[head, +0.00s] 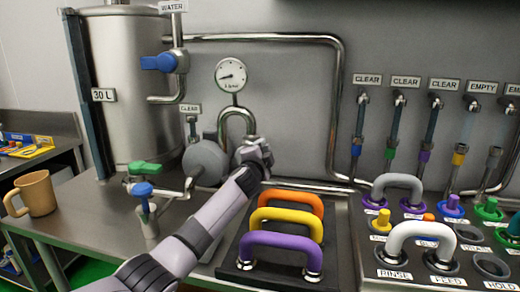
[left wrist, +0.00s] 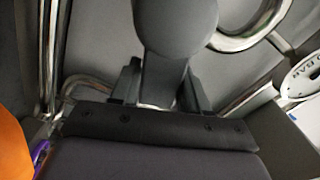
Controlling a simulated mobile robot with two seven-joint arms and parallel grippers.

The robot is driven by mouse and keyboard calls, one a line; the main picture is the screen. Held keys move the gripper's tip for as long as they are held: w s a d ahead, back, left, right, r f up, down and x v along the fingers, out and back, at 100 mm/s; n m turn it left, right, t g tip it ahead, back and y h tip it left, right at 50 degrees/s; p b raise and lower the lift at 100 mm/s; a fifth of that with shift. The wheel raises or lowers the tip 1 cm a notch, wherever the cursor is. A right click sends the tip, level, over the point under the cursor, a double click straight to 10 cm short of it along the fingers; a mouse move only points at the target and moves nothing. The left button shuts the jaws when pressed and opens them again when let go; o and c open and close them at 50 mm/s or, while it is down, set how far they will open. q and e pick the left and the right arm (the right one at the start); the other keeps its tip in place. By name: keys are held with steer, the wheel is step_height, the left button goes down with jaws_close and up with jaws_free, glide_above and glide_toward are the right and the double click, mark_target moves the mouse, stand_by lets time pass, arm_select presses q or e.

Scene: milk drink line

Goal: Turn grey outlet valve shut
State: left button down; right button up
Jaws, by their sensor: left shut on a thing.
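My left gripper (head: 256,154) reaches up from the bottom to the pipework beneath the pressure gauge. In the left wrist view, its two dark fingers (left wrist: 163,90) are shut on the grey outlet valve handle (left wrist: 166,70), one finger on each side of it. The handle has a wide rounded end above the fingers and a narrower part between them. In the head view the gripper mostly hides the valve, so I cannot tell its angle there. My right gripper is in neither view.
A round grey housing (head: 205,162) and the gauge (head: 231,75) are close to my gripper. Blue (head: 158,62) and green (head: 144,167) valve handles are left. Orange, yellow and purple hoops (head: 282,245) stand below right. A mug (head: 38,192) stands far left.

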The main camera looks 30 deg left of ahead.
arm_select(q)
steer(key=shift+d+f+m, duration=0.1)
steer(key=shift+f+m, duration=0.4)
steer(key=shift+m, duration=0.55)
steer(key=shift+d+f+m, duration=0.1)
steer(key=shift+f+m, duration=0.4)
steer(key=shift+m, duration=0.55)
steer(key=shift+f, duration=0.1)
steer(key=c, duration=0.6)
jaws_free()
steer(key=shift+c, duration=0.2)
steer(key=shift+p+v, duration=0.6)
steer(key=shift+v, duration=2.9)
